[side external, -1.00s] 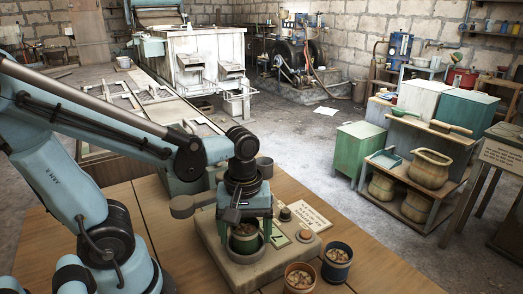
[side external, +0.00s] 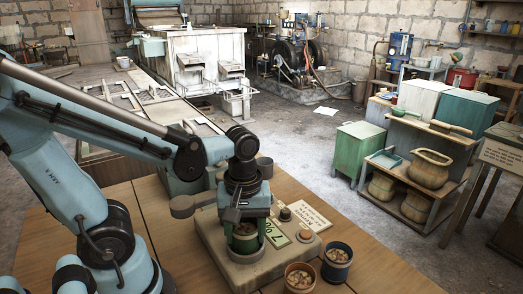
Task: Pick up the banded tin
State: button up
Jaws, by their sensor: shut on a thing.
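My gripper (side external: 246,238) points straight down over the pale slab-like stand (side external: 262,270) on the wooden table. Its jaws are shut on a green tin (side external: 243,244) with a paler band near its rim, one finger on each side. The tin is upright, and its open top is partly hidden by my gripper. I cannot tell whether its base touches the stand. Two other open tins with brownish contents stand on the table to the right: a brown one (side external: 300,277) and a dark blue one (side external: 336,263).
A green panel with dark characters (side external: 276,235), a round knob (side external: 285,214) and a small brown cap (side external: 305,235) are on the stand. A white printed card (side external: 312,217) lies beside them. The table's right side is mostly clear.

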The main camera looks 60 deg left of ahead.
jog(key=shift+r, duration=1.1)
jog(key=shift+d+r, duration=0.1)
jog(key=shift+r, duration=0.85)
jog(key=shift+s+d+r, duration=2.7)
jog(key=shift+d+r, duration=0.75)
jog(key=shift+d, duration=1.25)
jog(key=w+a+f+n, duration=0.2)
jog(key=w+a+n, duration=1.1)
jog(key=w, duration=0.3)
jog(key=w+a+f+n, duration=0.1)
jog(key=a+f, duration=0.2)
jog(key=a, duration=0.3)
jog(key=w+a+f+n, duration=0.1)
jog(key=a+f+n, duration=0.1)
jog(key=a, duration=0.5)
jog(key=w+a+f+n, duration=0.1)
jog(key=a+f+n, duration=0.1)
jog(key=a+f, duration=0.3)
jog(key=shift+w+a, duration=0.2)
jog(key=shift+a, duration=0.25)
jog(key=shift+w+a, duration=0.2)
jog(key=shift+a, duration=0.25)
jog(key=shift+f, duration=1.75)
jog(key=shift+f, duration=0.1)
